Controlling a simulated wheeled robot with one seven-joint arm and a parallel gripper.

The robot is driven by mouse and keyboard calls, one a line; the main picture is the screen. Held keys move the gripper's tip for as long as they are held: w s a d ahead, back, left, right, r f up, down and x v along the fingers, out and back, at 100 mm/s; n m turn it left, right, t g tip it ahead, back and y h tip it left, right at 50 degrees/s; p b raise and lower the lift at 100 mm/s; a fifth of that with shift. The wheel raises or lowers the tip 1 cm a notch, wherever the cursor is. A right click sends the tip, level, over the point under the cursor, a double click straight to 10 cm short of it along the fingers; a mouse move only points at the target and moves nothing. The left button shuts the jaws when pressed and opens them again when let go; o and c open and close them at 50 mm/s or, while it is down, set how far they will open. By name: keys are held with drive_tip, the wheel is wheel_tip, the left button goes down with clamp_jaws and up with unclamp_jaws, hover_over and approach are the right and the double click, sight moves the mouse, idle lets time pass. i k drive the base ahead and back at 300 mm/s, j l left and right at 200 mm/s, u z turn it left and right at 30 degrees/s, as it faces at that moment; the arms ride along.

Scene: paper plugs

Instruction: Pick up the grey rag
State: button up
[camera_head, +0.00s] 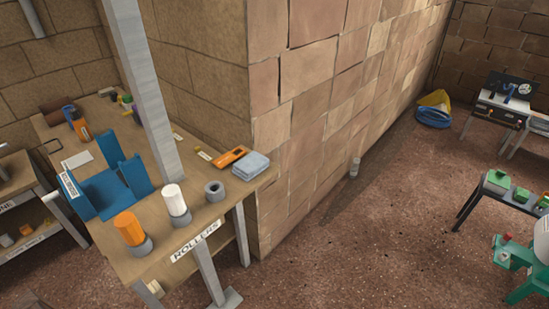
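The grey rag (250,165) is a folded, blue-grey cloth. It lies flat near the right end of the wooden workbench (188,220), close to the brick wall corner. An orange item (230,156) lies just behind and left of it, very close to it. My gripper is not in view, so its place relative to the rag cannot be seen.
A metal post (145,85) rises at the bench.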

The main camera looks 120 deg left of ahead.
sight(249, 166)
drive_tip(key=k+j+u, duration=0.1)
drive_tip(key=u, duration=3.45)
drive_tip(key=l+u, duration=0.1)
drive_tip(key=l, duration=0.2)
